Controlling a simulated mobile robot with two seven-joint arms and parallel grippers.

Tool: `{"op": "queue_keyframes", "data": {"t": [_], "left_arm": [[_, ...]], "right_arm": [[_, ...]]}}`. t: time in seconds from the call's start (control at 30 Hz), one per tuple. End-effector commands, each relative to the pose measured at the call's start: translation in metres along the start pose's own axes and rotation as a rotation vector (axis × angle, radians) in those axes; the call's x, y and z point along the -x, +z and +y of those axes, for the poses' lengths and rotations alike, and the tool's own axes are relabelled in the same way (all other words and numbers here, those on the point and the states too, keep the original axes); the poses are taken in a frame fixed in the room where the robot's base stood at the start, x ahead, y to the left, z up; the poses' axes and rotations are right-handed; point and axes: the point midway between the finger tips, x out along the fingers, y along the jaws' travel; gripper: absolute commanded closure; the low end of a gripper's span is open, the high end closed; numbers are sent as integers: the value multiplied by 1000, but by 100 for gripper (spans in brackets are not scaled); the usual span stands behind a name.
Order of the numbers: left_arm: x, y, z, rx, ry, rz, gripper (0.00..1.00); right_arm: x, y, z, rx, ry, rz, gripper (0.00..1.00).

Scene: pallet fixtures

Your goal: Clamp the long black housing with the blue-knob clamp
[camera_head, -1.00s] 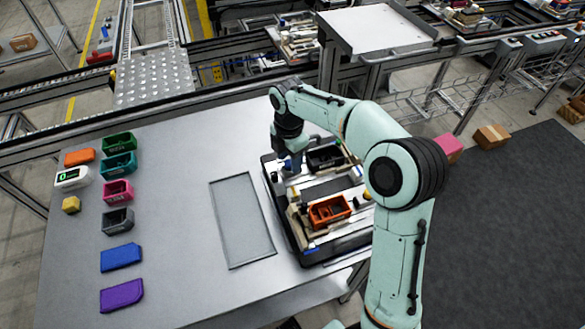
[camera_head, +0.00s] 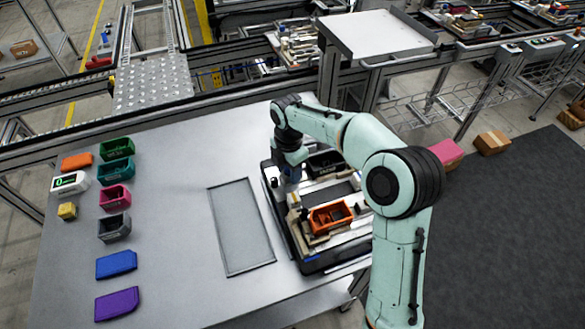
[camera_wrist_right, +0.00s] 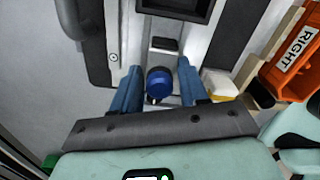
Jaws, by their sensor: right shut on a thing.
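My right gripper (camera_head: 291,174) reaches down over the left side of the black pallet fixture. In the right wrist view its blue fingers (camera_wrist_right: 159,90) stand on either side of the blue clamp knob (camera_wrist_right: 159,83) and are shut on it. The knob is hidden by the gripper in the head view. The black housing (camera_head: 325,162) sits in the far part of the fixture, partly behind my arm. Its near end (camera_wrist_right: 175,10) shows at the top of the wrist view, just beyond the knob. Whether the clamp touches it cannot be seen. My left gripper is out of view.
An orange housing (camera_head: 329,217) sits in the nearer part of the fixture (camera_head: 312,264). An empty grey framed tray (camera_head: 243,228) lies left of it. Several coloured bins and plates stand at the table's left. The table between them is clear.

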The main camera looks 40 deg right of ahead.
Motion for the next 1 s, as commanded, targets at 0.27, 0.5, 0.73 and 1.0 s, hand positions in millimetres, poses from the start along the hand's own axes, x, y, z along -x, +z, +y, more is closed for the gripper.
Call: {"op": "queue_keyframes", "data": {"t": [0.27,0.5,0.73,1.0], "left_arm": [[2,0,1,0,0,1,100],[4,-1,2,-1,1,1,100],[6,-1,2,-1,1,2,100],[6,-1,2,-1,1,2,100]], "right_arm": [[1,5,-1,4,3,-2,83],[2,14,-4,3,3,-4,83],[2,21,-6,4,5,-3,84],[1,22,-7,5,4,-1,51]]}}
